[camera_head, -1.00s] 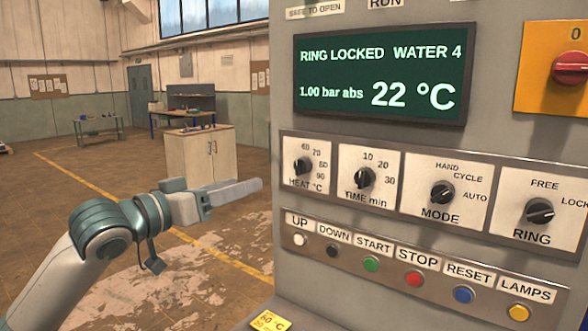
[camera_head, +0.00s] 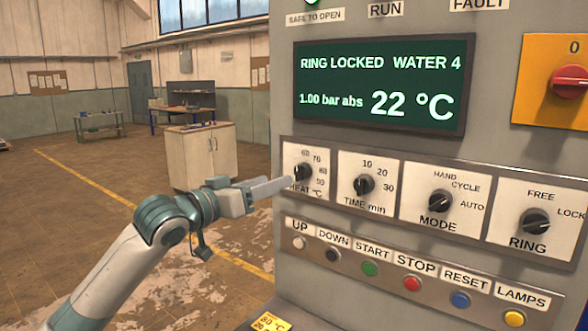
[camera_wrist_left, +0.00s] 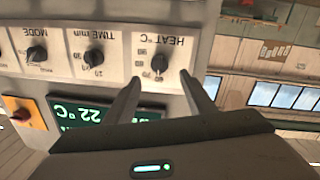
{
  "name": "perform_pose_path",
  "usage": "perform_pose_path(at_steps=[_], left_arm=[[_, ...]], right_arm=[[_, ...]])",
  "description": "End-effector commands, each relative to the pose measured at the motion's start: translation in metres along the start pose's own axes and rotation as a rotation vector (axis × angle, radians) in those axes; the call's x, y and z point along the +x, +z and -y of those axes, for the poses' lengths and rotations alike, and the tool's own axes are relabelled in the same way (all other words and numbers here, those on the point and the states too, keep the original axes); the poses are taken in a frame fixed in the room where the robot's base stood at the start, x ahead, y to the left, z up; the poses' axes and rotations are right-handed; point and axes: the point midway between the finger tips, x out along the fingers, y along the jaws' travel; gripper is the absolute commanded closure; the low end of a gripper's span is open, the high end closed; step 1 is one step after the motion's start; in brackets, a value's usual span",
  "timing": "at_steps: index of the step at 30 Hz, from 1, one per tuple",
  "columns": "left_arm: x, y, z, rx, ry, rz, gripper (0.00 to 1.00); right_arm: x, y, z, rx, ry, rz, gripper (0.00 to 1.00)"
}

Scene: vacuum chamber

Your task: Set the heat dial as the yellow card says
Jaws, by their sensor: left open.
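The heat dial (camera_head: 303,173) is a black knob on a white plate marked 60 to 90; its exact pointer setting is hard to read. My left gripper (camera_head: 284,187) is open at the left edge of this plate, its fingers partly over the HEAT lettering. In the left wrist view, which is upside down, the heat dial (camera_wrist_left: 159,63) lies ahead between the two spread fingertips (camera_wrist_left: 161,79), not gripped. The yellow card (camera_head: 270,322) is cut off at the bottom edge; its top line looks like 80 °C. My right gripper is not in view.
The time dial (camera_head: 364,184) sits just right of the heat dial, then the mode dial (camera_head: 440,201) and ring dial (camera_head: 535,221). Push buttons line the panel below. The screen (camera_head: 380,87) reads 22 °C. Open floor lies left of the panel.

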Motion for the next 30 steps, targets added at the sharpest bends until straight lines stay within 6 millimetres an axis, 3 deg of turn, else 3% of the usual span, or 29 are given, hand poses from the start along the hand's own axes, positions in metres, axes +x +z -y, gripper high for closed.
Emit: perform_pose_path(at_steps=[9,15,29,30], left_arm=[[0.057,-0.003,-0.001,-0.002,0.001,0.001,0.50],[0.079,-0.001,0.000,-0.002,0.000,0.001,0.50],[0.087,0.001,0.000,0.000,0.000,0.001,0.50],[0.087,0.001,0.000,0.000,0.000,0.001,0.60]], right_arm=[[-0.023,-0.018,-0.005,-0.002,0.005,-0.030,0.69],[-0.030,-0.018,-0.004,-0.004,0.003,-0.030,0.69],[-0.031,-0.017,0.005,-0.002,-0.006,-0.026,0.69],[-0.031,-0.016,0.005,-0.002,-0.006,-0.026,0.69]])
